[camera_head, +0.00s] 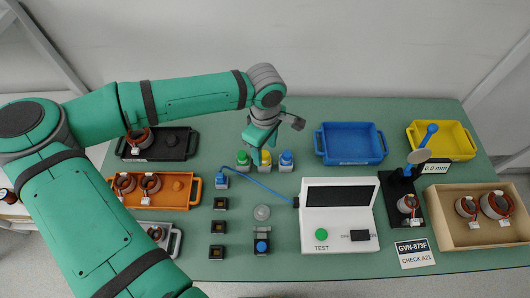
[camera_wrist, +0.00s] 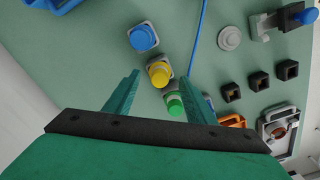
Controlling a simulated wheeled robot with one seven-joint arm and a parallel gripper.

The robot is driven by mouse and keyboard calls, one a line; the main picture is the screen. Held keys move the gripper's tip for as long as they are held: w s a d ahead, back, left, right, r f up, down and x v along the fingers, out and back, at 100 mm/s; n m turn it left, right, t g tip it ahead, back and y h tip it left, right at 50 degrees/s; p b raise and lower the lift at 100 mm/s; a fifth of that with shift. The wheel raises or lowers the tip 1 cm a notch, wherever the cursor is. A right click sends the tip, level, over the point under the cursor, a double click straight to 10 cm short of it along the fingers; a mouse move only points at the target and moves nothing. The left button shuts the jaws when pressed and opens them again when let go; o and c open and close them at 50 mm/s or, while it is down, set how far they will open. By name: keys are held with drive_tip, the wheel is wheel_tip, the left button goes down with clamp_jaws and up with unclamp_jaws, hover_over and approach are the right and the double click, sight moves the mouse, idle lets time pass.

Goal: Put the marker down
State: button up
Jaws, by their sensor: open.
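Three colored-top pieces, which look like markers in small holders, stand in a row at the back middle of the table in the head view: green (camera_head: 243,159), yellow (camera_head: 265,158) and blue (camera_head: 286,159). The wrist view shows the same row with blue (camera_wrist: 143,37), yellow (camera_wrist: 159,73) and green (camera_wrist: 174,104). My gripper (camera_head: 262,140) is over this row, its fingers apart. In the wrist view the yellow top shows between the fingertips; the gap in height is hard to judge. No marker is visibly held.
A blue bin (camera_head: 349,158) and a yellow bin (camera_head: 463,140) stand at the back right. A white tester (camera_head: 322,242) is in front, with a blue cable (camera_head: 262,187) running left from it. Orange (camera_head: 175,200) and black (camera_head: 185,151) trays lie left. Small black sockets (camera_head: 219,228) stand mid-table.

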wheel_tip(320, 180, up, 10)
drive_tip(key=shift+f, duration=0.15)
idle(0.7)
